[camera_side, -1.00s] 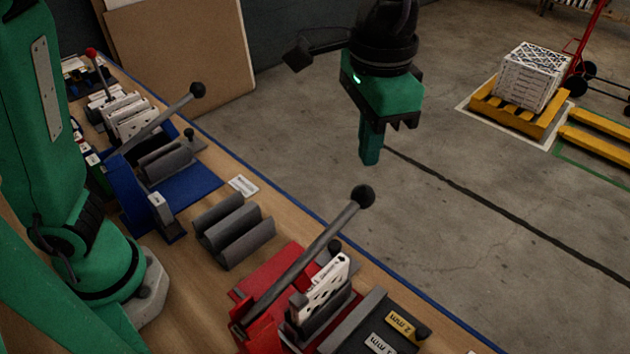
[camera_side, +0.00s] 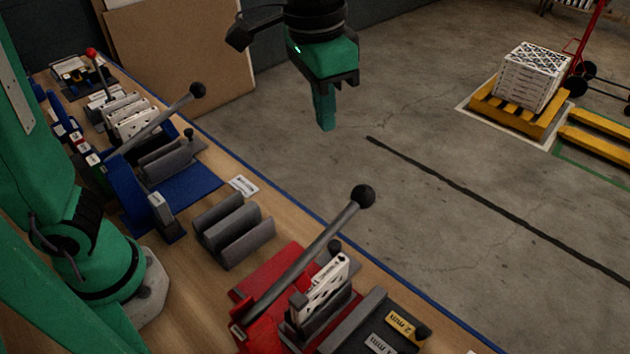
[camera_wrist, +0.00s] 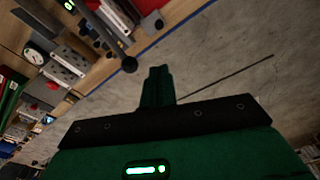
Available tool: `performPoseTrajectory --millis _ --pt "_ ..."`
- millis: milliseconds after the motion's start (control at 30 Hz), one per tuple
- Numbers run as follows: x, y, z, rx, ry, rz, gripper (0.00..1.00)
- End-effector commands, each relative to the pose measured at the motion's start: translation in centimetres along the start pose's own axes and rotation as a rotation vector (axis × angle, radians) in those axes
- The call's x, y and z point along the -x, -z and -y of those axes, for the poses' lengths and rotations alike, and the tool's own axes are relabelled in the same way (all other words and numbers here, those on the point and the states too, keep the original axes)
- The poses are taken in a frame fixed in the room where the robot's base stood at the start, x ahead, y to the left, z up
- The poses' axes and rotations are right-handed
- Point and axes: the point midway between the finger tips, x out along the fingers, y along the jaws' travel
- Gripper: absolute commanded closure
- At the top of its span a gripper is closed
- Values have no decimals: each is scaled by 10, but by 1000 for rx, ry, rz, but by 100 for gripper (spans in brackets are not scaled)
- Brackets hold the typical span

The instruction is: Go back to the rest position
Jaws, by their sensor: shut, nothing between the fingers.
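My gripper (camera_side: 325,112) is green, shut and empty. In the side view it hangs in the air, pointing down, at the top middle, with the concrete floor behind it and clear of the bench. In the wrist view its closed fingers (camera_wrist: 158,88) show in the middle against the floor. The red press (camera_side: 290,290) stands on the bench with a white perforated plate (camera_side: 322,288) upright in it. The blue press (camera_side: 140,195) stands farther up the bench, its lever raised.
A grey slotted holder (camera_side: 233,228) sits between the presses on the wooden bench (camera_side: 215,285). Levers with black knobs (camera_side: 362,196) rise above the bench. A brown board (camera_side: 180,60) leans at the back. A yellow pallet (camera_side: 510,112) carries white boxes at far right. The floor around my gripper is open.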

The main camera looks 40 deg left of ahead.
Motion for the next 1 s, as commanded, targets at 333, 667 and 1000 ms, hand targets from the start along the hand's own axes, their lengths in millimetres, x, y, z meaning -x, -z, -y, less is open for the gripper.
performPoseTrajectory --millis 333,667,1000 --pt "0 -62 78 157 20 -149 100" --pt "-19 -128 125 294 72 -285 100" --pt "-43 -175 147 387 130 -377 100"
